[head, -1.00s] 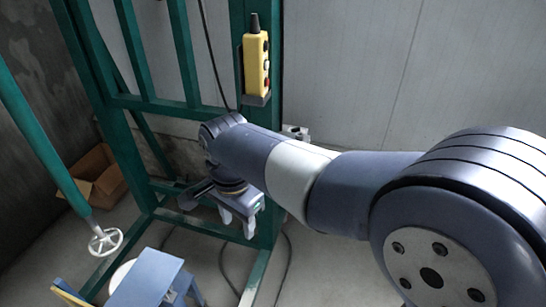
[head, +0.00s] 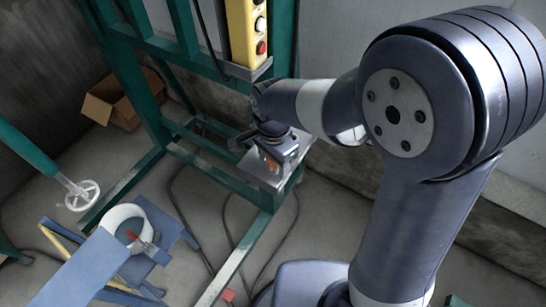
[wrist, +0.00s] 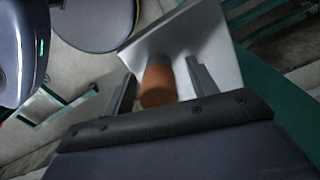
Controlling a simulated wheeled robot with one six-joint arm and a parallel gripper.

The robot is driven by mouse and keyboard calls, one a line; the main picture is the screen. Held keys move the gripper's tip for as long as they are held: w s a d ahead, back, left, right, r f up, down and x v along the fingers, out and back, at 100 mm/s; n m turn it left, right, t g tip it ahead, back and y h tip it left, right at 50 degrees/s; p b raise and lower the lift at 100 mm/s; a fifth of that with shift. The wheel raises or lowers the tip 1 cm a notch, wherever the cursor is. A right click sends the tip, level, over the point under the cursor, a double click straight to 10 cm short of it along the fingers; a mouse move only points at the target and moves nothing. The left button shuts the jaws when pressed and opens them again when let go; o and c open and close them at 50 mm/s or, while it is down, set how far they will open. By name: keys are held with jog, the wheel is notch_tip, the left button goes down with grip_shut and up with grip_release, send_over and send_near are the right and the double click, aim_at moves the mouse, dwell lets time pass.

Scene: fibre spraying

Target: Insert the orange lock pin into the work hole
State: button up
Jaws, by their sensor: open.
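The orange lock pin (wrist: 158,86) stands on a light metal plate (wrist: 205,45) in the wrist view. My gripper (wrist: 163,85) is open, with one finger on each side of the pin and a visible gap to each. In the head view my gripper (head: 272,160) points down over the metal plate (head: 266,182) on the green frame, and a bit of the orange pin (head: 270,164) shows beneath it. The pin's lower end is partly hidden. I cannot make out the work hole in either view.
A green steel frame (head: 150,100) rises beside the plate, with a yellow button pendant (head: 247,30) above. A cardboard box (head: 122,100), a white handwheel (head: 82,196) and a blue machine (head: 75,270) stand at left. Cables lie on the floor.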

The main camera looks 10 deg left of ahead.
jog(key=c, duration=1)
jog(key=shift+c, duration=0.2)
